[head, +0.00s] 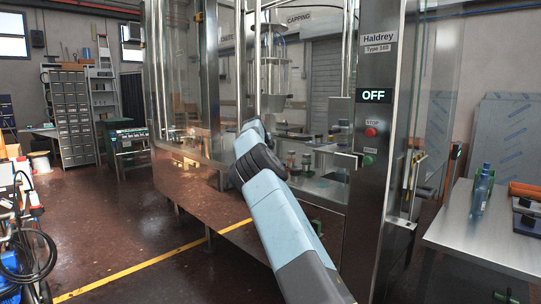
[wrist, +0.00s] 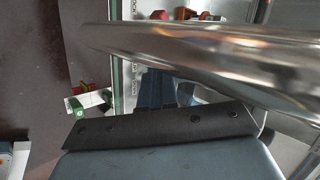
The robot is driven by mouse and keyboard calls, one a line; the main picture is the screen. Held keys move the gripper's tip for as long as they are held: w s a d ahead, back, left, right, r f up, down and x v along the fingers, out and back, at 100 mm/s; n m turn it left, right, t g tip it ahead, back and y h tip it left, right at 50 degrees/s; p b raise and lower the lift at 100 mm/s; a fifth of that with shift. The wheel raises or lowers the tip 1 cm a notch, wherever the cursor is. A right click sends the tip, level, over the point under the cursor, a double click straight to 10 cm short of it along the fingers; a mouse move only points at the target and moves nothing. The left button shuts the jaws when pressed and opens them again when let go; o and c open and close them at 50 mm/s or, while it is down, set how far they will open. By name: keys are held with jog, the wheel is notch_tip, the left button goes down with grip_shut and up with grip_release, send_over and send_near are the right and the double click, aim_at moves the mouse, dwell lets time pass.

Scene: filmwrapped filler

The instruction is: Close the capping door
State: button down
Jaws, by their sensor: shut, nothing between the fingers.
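The filling machine has a sign reading CAPPING (head: 298,17) high over its middle bay. Tall clear panels in metal frames stand around the bay; which one is the capping door, and how far it stands open, I cannot tell for sure. My arm reaches forward into the bay, and its far end hides my fingers in the head view. In the wrist view my gripper (wrist: 165,92) shows as dark fingers, shut and empty, partly covered by a thick shiny metal tube (wrist: 215,55). The tube crosses close to the camera; contact cannot be judged.
The control column (head: 376,140) shows OFF, with a red stop button (head: 371,132) and a green button (head: 368,160). A steel table (head: 480,235) with a blue bottle (head: 482,190) stands at right. A cable-draped cart (head: 25,235) is at left. The floor between is clear.

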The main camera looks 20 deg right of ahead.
jog(key=s+a+r, duration=0.5)
jog(key=a+r, duration=0.2)
jog(key=a, duration=0.3)
jog(key=s+d+r+n+g+y, duration=0.1)
jog(key=s+d+r+n+y, duration=0.3)
jog(key=s+d, duration=0.65)
jog(key=s+r+n, duration=0.3)
jog(key=s+n, duration=0.1)
jog(key=s, duration=1.3)
jog(key=s+a+f+n+y, duration=0.1)
jog(key=s+a+n, duration=0.2)
jog(key=s, duration=0.5)
jog(key=s+a+f+n+y, duration=0.1)
jog(key=s+a+n, duration=0.25)
jog(key=s, duration=0.45)
jog(key=s+a+n+y, duration=0.15)
jog(key=s+n, duration=0.25)
jog(key=s, duration=0.4)
jog(key=s+a+f+n, duration=0.3)
jog(key=s+f+n, duration=0.1)
jog(key=s, duration=0.5)
jog(key=s+a+f+n+h, duration=0.1)
jog(key=s+a+f+n, duration=0.2)
jog(key=s+f, duration=0.3)
jog(key=s, duration=0.3)
jog(key=shift+s+n+g, duration=0.25)
jog(key=shift+n+g, duration=0.05)
jog(key=shift+n, duration=0.05)
